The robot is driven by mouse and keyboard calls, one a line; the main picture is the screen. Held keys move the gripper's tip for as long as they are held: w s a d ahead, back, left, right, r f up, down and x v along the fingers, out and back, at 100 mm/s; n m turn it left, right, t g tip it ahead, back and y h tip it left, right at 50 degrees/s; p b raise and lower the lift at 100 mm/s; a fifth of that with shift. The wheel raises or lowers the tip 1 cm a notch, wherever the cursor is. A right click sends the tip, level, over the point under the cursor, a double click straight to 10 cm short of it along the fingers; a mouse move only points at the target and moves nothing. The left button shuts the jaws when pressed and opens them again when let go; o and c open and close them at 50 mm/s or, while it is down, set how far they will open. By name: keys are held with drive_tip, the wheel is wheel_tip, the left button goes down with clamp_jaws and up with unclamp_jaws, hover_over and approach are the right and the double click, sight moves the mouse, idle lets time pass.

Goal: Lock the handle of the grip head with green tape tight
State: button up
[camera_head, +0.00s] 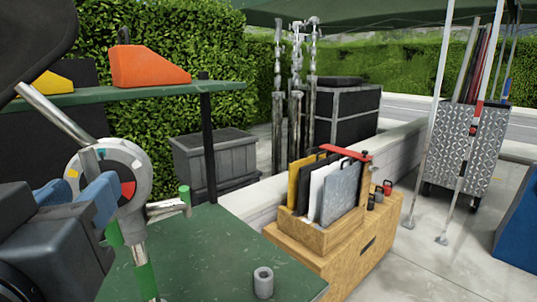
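The grip head is a round light-grey disc (125,168) with red, yellow and teal patches, upright above the green table at the left. A metal rod (55,112) slants up and left from it. A short handle (165,208) sticks out at its right, beside a green-taped end (185,194). More green tape (146,281) is on the post below. My gripper (75,196) is at the lower left with blue finger pads, in front of the disc's left side. The pads look apart, with nothing visibly held. Whether they touch the head is hidden.
The green table (215,255) carries a small grey cylinder (263,282). A shelf (160,94) with an orange wedge (148,66) is above, held by a black post (207,140). A wooden box (345,250) with upright boards stands right of the table.

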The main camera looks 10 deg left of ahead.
drive_tip(key=shift+p+x, duration=0.35)
drive_tip(key=shift+x, duration=1.5)
drive_tip(key=shift+c, duration=0.5)
clamp_jaws()
